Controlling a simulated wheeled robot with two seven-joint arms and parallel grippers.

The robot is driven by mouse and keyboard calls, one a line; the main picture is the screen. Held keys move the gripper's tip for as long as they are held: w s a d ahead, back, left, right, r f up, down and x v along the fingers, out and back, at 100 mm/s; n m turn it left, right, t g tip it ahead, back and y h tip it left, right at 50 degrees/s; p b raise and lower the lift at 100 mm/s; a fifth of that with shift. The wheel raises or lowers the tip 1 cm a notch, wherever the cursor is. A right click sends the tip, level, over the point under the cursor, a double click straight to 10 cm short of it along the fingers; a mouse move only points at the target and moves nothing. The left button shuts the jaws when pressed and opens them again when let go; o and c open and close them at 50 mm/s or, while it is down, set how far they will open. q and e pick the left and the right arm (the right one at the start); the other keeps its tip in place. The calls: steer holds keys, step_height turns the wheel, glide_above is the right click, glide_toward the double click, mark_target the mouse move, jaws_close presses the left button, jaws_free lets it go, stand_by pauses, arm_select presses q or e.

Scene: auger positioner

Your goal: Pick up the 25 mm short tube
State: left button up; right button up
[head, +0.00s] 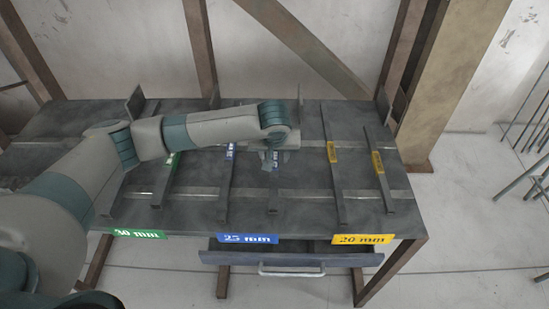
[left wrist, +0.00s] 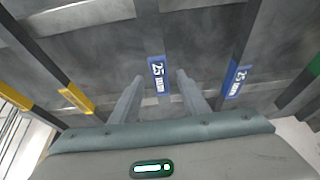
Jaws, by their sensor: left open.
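The 25 mm short tube lies on the dark table, a dark square bar with a blue label (head: 274,166). I take it for the short one because the blue-labelled tube to its left looks longer. My left gripper (head: 273,158) is above it, fingers pointing down. In the left wrist view the open fingers (left wrist: 160,76) straddle its blue "25 mm" label (left wrist: 158,76), with a gap on both sides. The gripper hides the tube's far part in the head view. Contact cannot be told. My right gripper is not in view.
Another blue-labelled tube (head: 229,168) lies just left, also in the wrist view (left wrist: 235,82). Green-labelled tubes are farther left, one under my arm. Two yellow-labelled tubes (head: 334,180) (head: 380,175) lie right. Upright plates stand at the back; a drawer (head: 290,258) hangs below the front edge.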

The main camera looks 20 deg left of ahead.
arm_select(q)
steer(key=shift+w+a+f, duration=0.1)
steer(key=shift+w+f, duration=0.15)
steer(key=shift+f, duration=0.45)
steer(key=shift+c, duration=0.5)
jaws_close()
steer(key=shift+r, duration=0.1)
